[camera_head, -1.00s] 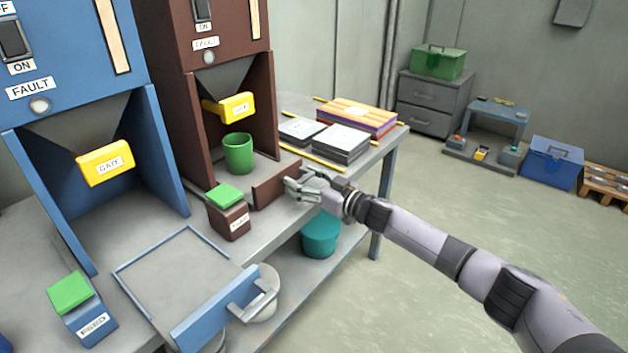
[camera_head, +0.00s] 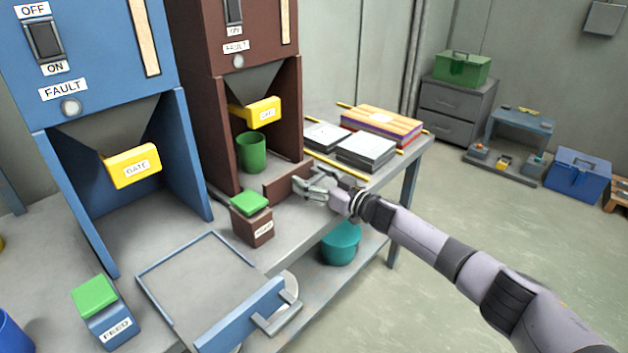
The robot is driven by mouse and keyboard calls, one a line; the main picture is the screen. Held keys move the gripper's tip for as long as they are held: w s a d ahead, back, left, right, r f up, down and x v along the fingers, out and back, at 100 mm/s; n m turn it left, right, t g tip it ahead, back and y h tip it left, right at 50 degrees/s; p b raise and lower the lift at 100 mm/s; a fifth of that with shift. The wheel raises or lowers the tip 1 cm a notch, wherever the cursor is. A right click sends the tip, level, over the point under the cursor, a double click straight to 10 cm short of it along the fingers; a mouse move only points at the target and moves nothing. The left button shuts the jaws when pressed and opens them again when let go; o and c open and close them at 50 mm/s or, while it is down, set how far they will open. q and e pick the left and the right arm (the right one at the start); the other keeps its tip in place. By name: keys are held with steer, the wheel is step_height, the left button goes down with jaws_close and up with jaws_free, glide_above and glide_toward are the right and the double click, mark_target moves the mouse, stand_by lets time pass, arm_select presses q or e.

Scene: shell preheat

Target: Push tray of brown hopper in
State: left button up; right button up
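The brown hopper (camera_head: 290,115) stands on the bench, with a yellow gate handle (camera_head: 263,112) at its chute. Its tray (camera_head: 287,182) shows as a low brown front panel at the foot of the hopper, close to the side walls. A green cup (camera_head: 251,152) stands upright behind this panel, below the chute. My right gripper (camera_head: 314,186) is at the outer face of the panel, near its right end. Its fingers seem to touch the panel or its handle, but the contact and finger gap are unclear. My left gripper is out of view.
A brown block with green top (camera_head: 252,220) stands just left of the tray front. The blue hopper (camera_head: 85,60) has its tray (camera_head: 240,318) pulled out. A teal bucket (camera_head: 341,243) is under the bench.

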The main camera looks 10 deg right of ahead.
steer(key=shift+o, duration=1.2)
steer(key=shift+f, duration=0.1)
steer(key=shift+s+d, duration=0.1)
steer(key=v, duration=1.2)
